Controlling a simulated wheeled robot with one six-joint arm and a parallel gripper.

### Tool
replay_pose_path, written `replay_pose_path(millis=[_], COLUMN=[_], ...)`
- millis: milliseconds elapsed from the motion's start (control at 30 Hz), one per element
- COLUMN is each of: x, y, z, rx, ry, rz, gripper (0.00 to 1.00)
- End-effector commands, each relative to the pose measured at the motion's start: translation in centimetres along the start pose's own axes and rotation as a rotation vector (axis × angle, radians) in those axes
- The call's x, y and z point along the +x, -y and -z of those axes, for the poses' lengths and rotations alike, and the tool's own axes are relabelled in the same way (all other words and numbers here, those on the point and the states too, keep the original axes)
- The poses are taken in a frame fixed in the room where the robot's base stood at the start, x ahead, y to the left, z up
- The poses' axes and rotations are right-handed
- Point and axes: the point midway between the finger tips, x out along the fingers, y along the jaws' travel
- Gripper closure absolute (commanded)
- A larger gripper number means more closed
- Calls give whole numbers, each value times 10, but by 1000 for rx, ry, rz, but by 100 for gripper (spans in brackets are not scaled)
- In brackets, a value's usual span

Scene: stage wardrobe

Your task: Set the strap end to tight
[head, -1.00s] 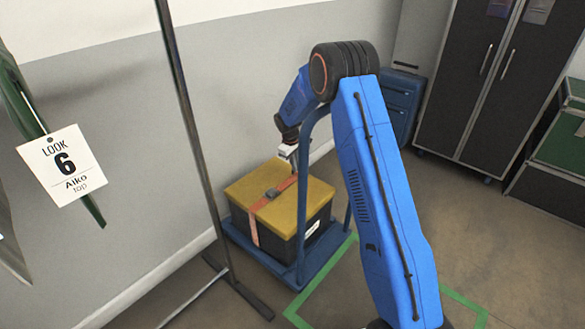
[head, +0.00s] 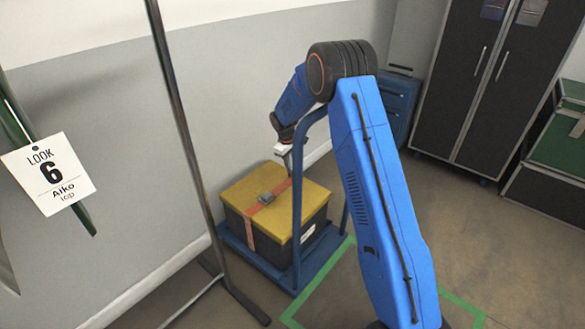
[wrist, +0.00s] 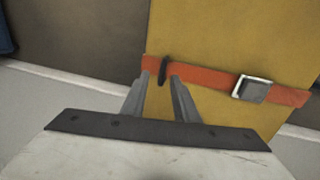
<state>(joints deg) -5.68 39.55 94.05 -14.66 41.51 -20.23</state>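An orange-red strap (head: 281,188) runs across the yellow lid (head: 240,187) of a dark box on a blue cart. It carries a metal buckle (head: 265,198), also seen in the wrist view (wrist: 252,89). In the wrist view a dark upright tab (wrist: 164,70) stands on the strap (wrist: 205,74), left of the buckle, near the lid's edge; I take it for the strap end. My gripper (wrist: 161,76) is open, with one finger on each side of the tab and small gaps. Whether the fingertips touch the strap is unclear. In the head view my gripper is partly hidden by the cart handle.
The blue cart's handle (head: 297,205) rises close beside my arm. A grey wall is behind the box. Dark cabinets (head: 480,80) stand at the back right.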

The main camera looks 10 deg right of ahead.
Motion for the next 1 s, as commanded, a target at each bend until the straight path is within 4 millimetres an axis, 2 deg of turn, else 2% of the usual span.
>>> replay_pose_path(millis=[600,800,1000], x=[-121,-146,-156], y=[-1,-1,-1], z=[0,0,0], rx=[1,1,1], ry=[-2,-1,0], rz=[-1,0,0], gripper=[73,73,73])
